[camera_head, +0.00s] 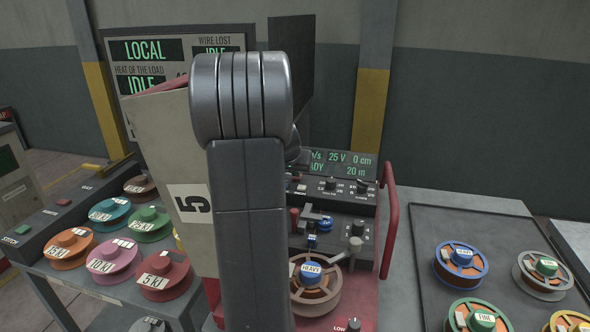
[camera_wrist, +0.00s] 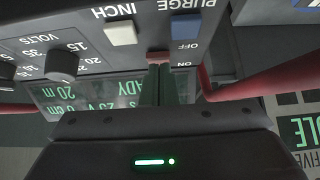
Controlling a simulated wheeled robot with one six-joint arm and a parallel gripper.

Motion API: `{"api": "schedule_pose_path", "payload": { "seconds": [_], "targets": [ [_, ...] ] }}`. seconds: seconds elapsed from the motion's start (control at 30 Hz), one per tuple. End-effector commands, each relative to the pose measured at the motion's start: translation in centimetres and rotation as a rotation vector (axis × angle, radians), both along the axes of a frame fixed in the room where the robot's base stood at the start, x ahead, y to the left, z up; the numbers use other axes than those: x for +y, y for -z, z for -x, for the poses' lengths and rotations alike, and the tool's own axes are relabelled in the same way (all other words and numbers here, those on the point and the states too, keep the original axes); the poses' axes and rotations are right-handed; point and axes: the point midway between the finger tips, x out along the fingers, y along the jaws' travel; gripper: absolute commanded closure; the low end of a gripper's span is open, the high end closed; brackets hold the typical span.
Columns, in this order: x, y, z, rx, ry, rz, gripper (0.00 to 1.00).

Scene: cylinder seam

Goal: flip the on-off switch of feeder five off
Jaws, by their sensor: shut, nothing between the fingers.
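Feeder five carries a "5" plate (camera_head: 190,203) at its left side in the head view. Its control panel (camera_head: 338,188) is partly hidden behind my arm. In the wrist view the panel appears upside down, with OFF and ON labels beside a small red part (camera_wrist: 157,56) that looks like the switch. My gripper (camera_wrist: 158,72) is shut and empty, its fingertips right at or just before that red part. I cannot tell whether they touch, nor which way the switch is set. In the head view my arm hides the switch and gripper.
A white INCH button (camera_wrist: 122,33) and a blue PURGE button (camera_wrist: 185,26) flank the red part. A volts knob (camera_wrist: 62,65) is at the left. A red handle (camera_head: 389,225) runs along the feeder's right side. Spools lie on both side tables.

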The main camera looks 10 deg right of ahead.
Motion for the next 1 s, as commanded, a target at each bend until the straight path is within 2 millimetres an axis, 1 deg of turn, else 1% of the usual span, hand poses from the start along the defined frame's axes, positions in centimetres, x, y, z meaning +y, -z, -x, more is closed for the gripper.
{"api": "schedule_pose_path", "payload": {
  "seconds": [0.27, 0.47, 0.53, 0.77, 1.0],
  "targets": [
    [0.0, 0.0, 0.0, 0.0, 0.0, 0.0, 1.0],
    [0.1, 1.0, 0.2, -0.001, 0.0, 0.0, 1.0],
    [0.1, 0.6, 0.2, -0.001, 0.001, 0.001, 1.0],
    [0.1, 0.4, 0.2, 0.0, 0.001, 0.001, 1.0],
    [0.1, -0.6, 0.2, -0.002, 0.0, 0.001, 1.0]
  ]
}}
